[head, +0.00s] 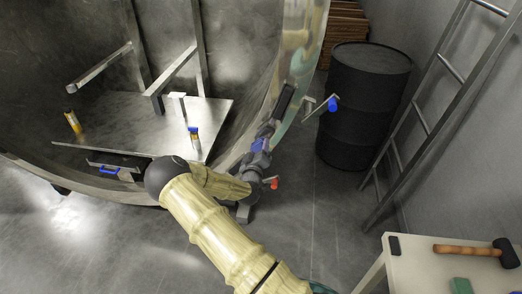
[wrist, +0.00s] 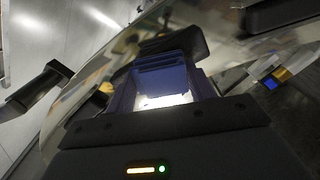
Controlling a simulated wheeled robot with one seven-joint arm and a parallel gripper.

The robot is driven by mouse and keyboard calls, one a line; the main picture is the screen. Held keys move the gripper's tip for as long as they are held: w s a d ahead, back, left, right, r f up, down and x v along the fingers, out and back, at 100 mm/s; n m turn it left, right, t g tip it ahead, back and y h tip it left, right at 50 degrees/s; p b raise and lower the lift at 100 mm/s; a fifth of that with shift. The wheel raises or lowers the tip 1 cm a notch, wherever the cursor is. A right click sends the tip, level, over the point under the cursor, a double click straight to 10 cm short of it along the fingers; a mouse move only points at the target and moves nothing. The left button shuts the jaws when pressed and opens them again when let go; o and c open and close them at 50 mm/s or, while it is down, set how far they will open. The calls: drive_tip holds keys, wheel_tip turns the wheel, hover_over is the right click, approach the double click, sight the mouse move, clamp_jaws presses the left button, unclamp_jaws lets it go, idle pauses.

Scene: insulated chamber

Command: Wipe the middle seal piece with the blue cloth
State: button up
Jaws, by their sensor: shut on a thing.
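My gripper (head: 262,143) is at the right rim of the big metal chamber, its jaws closed on the blue cloth (wrist: 165,80). In the wrist view the cloth looks like a folded blue pad between the fingers. A black bar-like piece (head: 284,100), which looks like a seal piece, lies along the rim just beyond my gripper. In the wrist view dark pieces show at the left (wrist: 40,88) and upper right (wrist: 280,14). I cannot tell which is the middle one, or whether the cloth touches any of them.
A metal plate (head: 150,128) inside the chamber carries small yellow-banded items. A bracket with a blue knob (head: 333,104) sticks out right of the rim. A black drum (head: 366,100) and a ladder (head: 425,110) stand at right. A table (head: 420,270) with a mallet (head: 470,250) is front right.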

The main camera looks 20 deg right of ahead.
drive_tip(key=shift+w+a+f+b, duration=0.25)
drive_tip(key=shift+f+b, duration=0.15)
drive_tip(key=shift+f, duration=0.2)
drive_tip(key=f+b, duration=0.1)
drive_tip(key=a+f+b, duration=0.1)
drive_tip(key=f+b, duration=0.1)
drive_tip(key=shift+w+a+f+b, duration=0.3)
drive_tip(key=shift+w+f+b, duration=0.05)
drive_tip(key=shift+w, duration=0.05)
drive_tip(key=shift+w, duration=0.1)
drive_tip(key=shift+d+r, duration=0.1)
drive_tip(key=shift+r, duration=0.05)
drive_tip(key=shift+s+d+r+p, duration=0.25)
drive_tip(key=shift+r+p, duration=0.1)
drive_tip(key=shift+r, duration=0.25)
drive_tip(key=shift+s+d+r+p, duration=0.15)
drive_tip(key=shift+d+r+p, duration=0.15)
drive_tip(key=shift+r, duration=0.3)
drive_tip(key=shift+s+d+r+p, duration=0.2)
drive_tip(key=shift+r+p, duration=0.15)
drive_tip(key=shift+r, duration=0.25)
